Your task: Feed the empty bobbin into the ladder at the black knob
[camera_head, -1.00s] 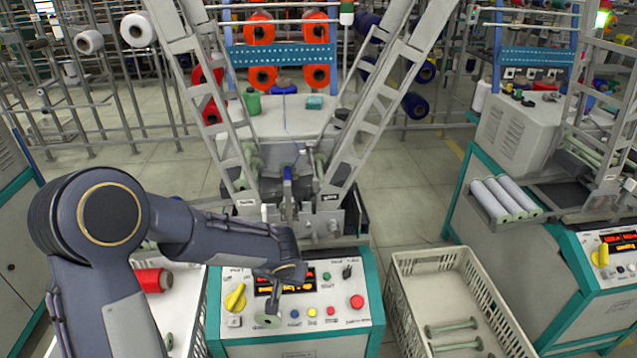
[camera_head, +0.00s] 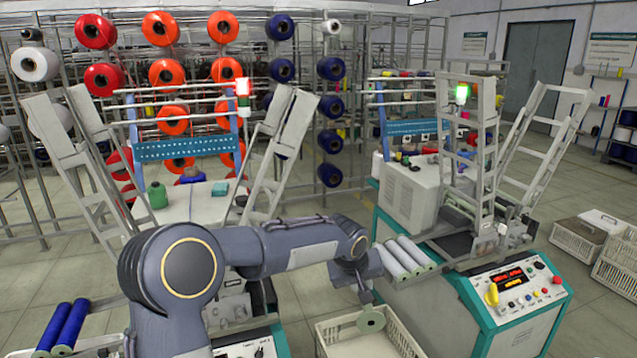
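My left gripper (camera_head: 367,293) comes in from the lower left and hangs at the middle right. It is shut on a pale green empty bobbin (camera_head: 370,320), whose round lower flange shows below the fingers. The bobbin hangs over or in front of a cream crate. On the right machine, two ladders (camera_head: 467,165) (camera_head: 545,125) rise above a panel with a yellow knob (camera_head: 492,294). The left machine has a left ladder (camera_head: 85,160) and a right ladder (camera_head: 277,150); my arm hides much of its front. My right gripper is not in view.
The cream crate (camera_head: 335,333) stands between the machines. Grey-white rolls (camera_head: 409,256) lie on the right machine's side shelf. Blue rolls (camera_head: 68,327) lie at lower left. Crates (camera_head: 590,240) stand at the far right, with open floor before them. Yarn racks fill the back.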

